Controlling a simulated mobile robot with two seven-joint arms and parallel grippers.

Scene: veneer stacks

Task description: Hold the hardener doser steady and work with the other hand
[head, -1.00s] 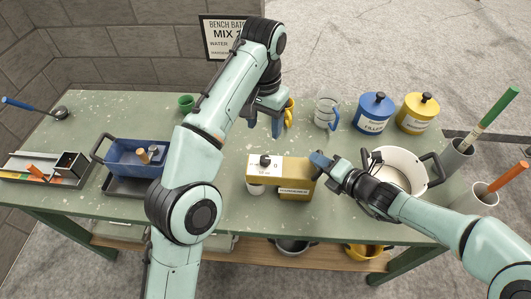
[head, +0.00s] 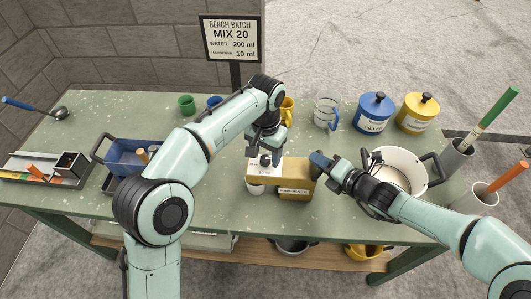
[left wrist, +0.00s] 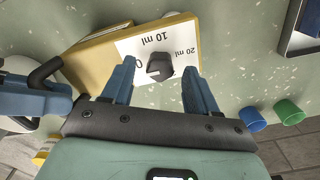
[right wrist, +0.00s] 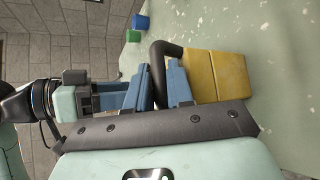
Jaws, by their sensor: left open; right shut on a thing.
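The hardener doser (head: 297,182) is a yellow box on the table with a white dial plate marked 0, 10 ml and 20 ml. Its black knob (left wrist: 160,66) shows in the left wrist view; I cannot tell its exact setting. My left gripper (head: 266,148) is open over the dial. In the left wrist view its blue fingers (left wrist: 160,78) stand either side of the knob, apart from it. My right gripper (head: 322,165) is shut on the doser's black handle (right wrist: 166,52) at the box's right end. A white cup (head: 256,189) stands partly hidden under the dial end.
A sign (head: 231,39) reads MIX 20, water 200 ml, hardener 10 ml. A white pot (head: 401,168) stands right of my right gripper. A yellow mug (head: 287,110), clear jug (head: 326,113) and blue canister (head: 373,112) stand behind. A blue tray (head: 126,156) sits left.

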